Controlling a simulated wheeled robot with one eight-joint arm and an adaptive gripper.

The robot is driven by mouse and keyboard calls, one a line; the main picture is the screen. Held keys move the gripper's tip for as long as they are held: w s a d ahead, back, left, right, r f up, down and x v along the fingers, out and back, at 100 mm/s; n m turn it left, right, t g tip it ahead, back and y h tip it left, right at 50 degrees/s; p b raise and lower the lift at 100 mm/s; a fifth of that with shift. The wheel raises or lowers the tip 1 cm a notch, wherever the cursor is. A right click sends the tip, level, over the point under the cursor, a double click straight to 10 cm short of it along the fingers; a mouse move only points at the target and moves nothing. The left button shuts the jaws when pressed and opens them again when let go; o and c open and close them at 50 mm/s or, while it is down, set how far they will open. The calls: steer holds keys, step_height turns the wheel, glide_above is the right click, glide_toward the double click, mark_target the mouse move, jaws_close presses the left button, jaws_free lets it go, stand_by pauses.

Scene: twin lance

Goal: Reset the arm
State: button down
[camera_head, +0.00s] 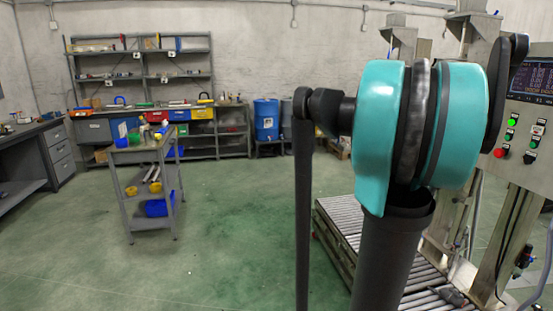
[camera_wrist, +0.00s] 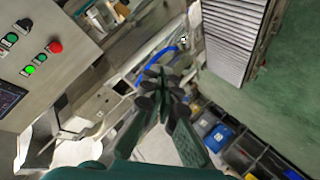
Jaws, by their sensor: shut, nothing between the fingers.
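My gripper (camera_wrist: 158,76) shows in the wrist view, with its dark fingers drawn together and nothing between them. It hangs in front of a grey machine frame with a blue hose (camera_wrist: 165,55) behind the fingertips. I cannot tell from this view whether the tips touch anything. In the head view my teal arm joint (camera_head: 382,130) and dark links fill the right centre, and the gripper itself does not show there.
A control panel (camera_head: 535,112) with lit buttons stands close at the right, beside the roller conveyor (camera_head: 352,232). A grey cart (camera_head: 140,157) with bins stands left of centre. Shelves (camera_head: 140,65) line the back wall. Green floor is clear between cart and conveyor.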

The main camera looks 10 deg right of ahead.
steer(key=s+a+f+y, duration=0.1)
steer(key=a+f+y, duration=0.15)
steer(key=a, duration=0.45)
steer(key=s+a+f+n+g+y, duration=0.15)
steer(key=a+f, duration=0.25)
steer(key=a, duration=0.4)
steer(key=s+a+f+m+t+y, duration=0.1)
steer(key=a+f+y, duration=0.1)
steer(key=a+f, duration=0.35)
steer(key=s+a+f+n+g+y, duration=0.1)
steer(key=s+a, duration=0.3)
steer(key=a, duration=0.4)
steer(key=s+a+f+n+g+y, duration=0.1)
steer(key=s+a+f+g+y, duration=0.1)
steer(key=s+a, duration=0.3)
steer(key=a+f+y, duration=0.1)
steer(key=a, duration=0.2)
steer(key=shift+s+f, duration=0.25)
steer(key=shift+f, duration=0.05)
